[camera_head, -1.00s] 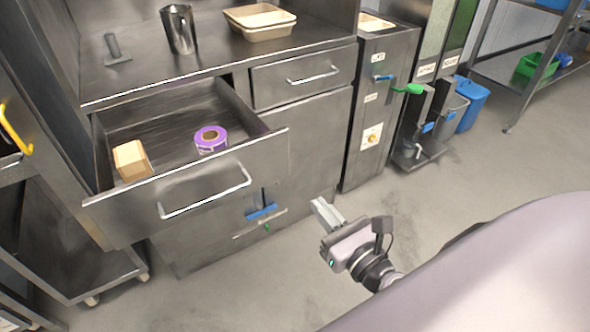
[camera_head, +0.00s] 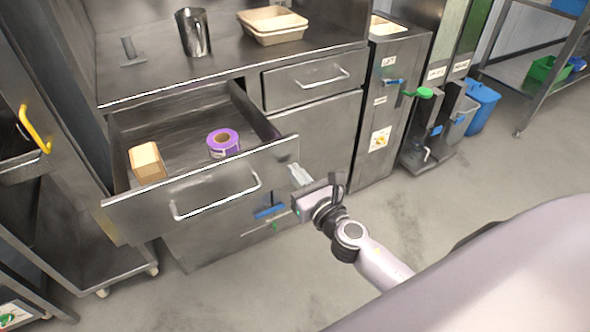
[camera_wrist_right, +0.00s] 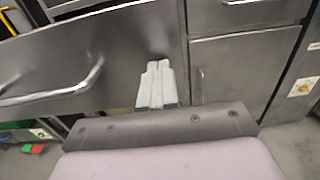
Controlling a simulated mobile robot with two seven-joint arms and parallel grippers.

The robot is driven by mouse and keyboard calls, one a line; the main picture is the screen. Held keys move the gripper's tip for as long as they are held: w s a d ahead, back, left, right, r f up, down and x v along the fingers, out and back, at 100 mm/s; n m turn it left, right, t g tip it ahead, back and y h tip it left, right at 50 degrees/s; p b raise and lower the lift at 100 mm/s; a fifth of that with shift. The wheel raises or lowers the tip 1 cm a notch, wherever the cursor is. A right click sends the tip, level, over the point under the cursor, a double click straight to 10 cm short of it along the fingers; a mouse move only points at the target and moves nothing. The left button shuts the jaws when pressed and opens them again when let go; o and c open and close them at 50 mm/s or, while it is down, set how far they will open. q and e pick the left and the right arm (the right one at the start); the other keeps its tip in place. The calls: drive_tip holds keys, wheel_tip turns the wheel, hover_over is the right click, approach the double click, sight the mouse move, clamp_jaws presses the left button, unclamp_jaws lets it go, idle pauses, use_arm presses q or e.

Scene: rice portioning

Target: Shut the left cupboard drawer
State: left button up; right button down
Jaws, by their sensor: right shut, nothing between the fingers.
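The left cupboard drawer (camera_head: 150,213) stands pulled out, with a bar handle (camera_head: 216,197) on its steel front. Inside it lie a tan block (camera_head: 147,161) and a purple roll of tape (camera_head: 223,143). My right gripper (camera_head: 298,174) is shut and empty at the right end of the drawer front. In the right wrist view its closed fingers (camera_wrist_right: 156,84) point at the drawer front (camera_wrist_right: 115,55), right of the handle (camera_wrist_right: 60,90); I cannot tell whether they touch it. My left gripper is not in view.
The right drawer (camera_head: 315,82) beside it is shut. On the counter (camera_head: 160,73) stand a metal jug (camera_head: 193,32) and tan trays (camera_head: 272,27). A dispenser unit (camera_head: 384,110) stands to the right. The floor (camera_head: 450,200) at right is clear.

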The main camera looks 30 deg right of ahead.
drive_tip(key=shift+w, duration=0.5)
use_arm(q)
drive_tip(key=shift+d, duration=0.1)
